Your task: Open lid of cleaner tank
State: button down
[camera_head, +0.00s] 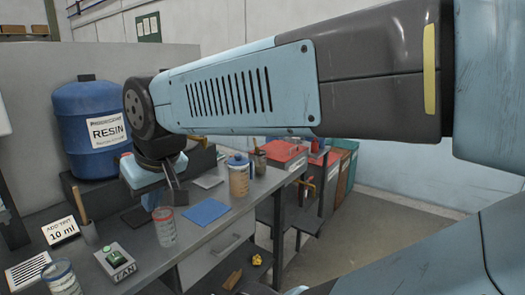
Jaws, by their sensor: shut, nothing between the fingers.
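I cannot tell which is the cleaner tank; the label on the red-topped bin is too small to read. Its top looks closed. My arm crosses the upper picture and hides part of the bins' back edges. My gripper (178,194) hangs below the arm's far end, over the bench, well left of the bins. It is shut and empty.
A dark stand (270,215) is beside the bins. Floor (400,235) at right is clear.

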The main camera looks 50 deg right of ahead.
aim_at(278, 151)
jog(key=u, duration=1.1)
jog(key=i, duration=0.1)
jog(key=z, duration=2.75)
jog(key=k, duration=0.9)
jog(key=z, duration=0.2)
jog(key=i, duration=1.8)
